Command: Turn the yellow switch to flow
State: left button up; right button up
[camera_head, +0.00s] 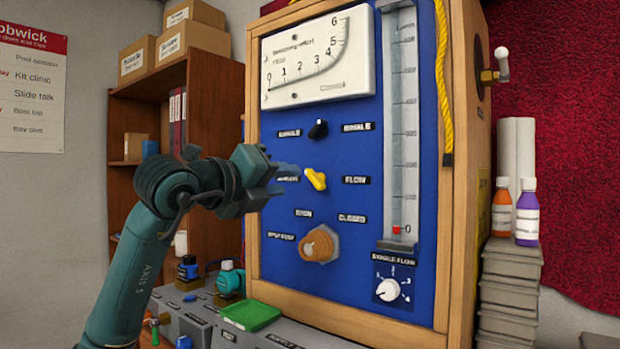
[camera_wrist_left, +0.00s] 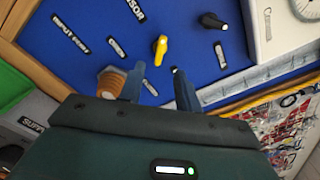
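The yellow switch (camera_head: 316,179) sits on the blue panel, between a partly hidden label on its left and the FLOW label (camera_head: 356,180) on its right. Its handle slants from upper left to lower right. My left gripper (camera_head: 287,172) is just left of the switch, in front of the panel. In the left wrist view its two fingers (camera_wrist_left: 158,80) are apart with nothing between them. The yellow switch (camera_wrist_left: 160,48) shows beyond the fingertips there, and I see no contact. My right gripper is in neither view.
A black knob (camera_head: 318,129) is above the switch and an orange-brown knob (camera_head: 320,244) below it. A white dial (camera_head: 388,290) is at lower right, by a vertical flow tube (camera_head: 402,130). A green tray (camera_head: 251,314) lies below the panel.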

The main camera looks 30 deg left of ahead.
aim_at(312, 180)
pick_arm(q)
jog(key=w, duration=0.2)
jog(key=w+p, duration=0.1)
jog(key=w, duration=0.5)
jog(key=shift+w+d, duration=0.2)
jog(key=shift+d, duration=0.15)
grip_shut()
